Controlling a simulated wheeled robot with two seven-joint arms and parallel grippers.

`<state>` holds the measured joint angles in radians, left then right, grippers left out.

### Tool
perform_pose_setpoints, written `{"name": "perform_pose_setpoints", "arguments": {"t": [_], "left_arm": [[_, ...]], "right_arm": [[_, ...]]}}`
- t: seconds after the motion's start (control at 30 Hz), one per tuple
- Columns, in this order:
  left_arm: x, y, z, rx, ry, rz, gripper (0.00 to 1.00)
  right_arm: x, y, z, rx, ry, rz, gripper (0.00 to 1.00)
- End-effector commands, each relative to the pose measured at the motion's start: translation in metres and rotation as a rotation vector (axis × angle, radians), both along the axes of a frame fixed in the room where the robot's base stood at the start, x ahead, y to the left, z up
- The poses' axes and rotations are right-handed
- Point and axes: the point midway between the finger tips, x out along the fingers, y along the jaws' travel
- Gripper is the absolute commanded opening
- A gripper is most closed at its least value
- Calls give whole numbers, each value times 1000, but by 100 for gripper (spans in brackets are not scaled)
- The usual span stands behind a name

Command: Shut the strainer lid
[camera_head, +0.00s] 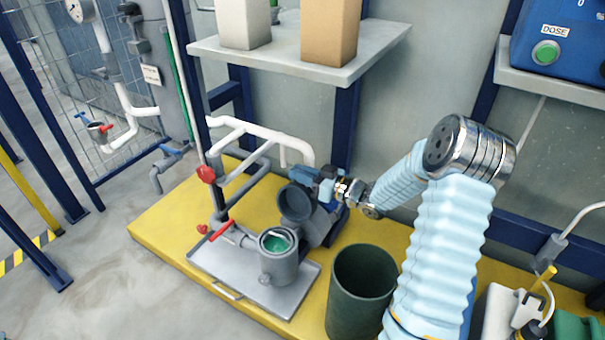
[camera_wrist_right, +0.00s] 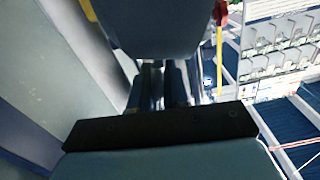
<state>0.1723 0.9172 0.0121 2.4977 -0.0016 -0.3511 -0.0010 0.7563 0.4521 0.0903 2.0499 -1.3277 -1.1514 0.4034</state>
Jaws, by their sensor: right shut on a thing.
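The strainer (camera_head: 279,265) is a grey round pot on a metal tray, its top open and green showing inside. Its dark grey round lid (camera_head: 296,204) stands tilted up behind the pot's mouth, apart from the rim. My right gripper (camera_head: 322,186) is at the lid's upper right edge and is shut on the lid. The grip itself is partly hidden by the gripper's blue body. In the right wrist view the fingers (camera_wrist_right: 165,88) show dark and narrow between large dark shapes, and the held part is hard to make out. My left gripper is not in view.
A metal tray (camera_head: 215,262) lies on the yellow platform (camera_head: 150,225). A dark green bin (camera_head: 360,290) stands right of the strainer. White and grey pipes (camera_head: 270,132) with red valve handles (camera_head: 206,174) rise behind and left. A shelf (camera_head: 290,62) with two boxes hangs above.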

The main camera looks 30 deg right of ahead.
Motion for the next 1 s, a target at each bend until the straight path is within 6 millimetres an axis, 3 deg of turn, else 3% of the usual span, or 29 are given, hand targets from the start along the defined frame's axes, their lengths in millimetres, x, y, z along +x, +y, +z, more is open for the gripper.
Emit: {"name": "perform_pose_setpoints", "arguments": {"t": [0.6,1.0], "left_arm": [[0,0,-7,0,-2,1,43],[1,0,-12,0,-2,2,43]], "right_arm": [[-29,56,11,-34,-17,1,0],[-38,73,9,-32,-14,1,0]]}}
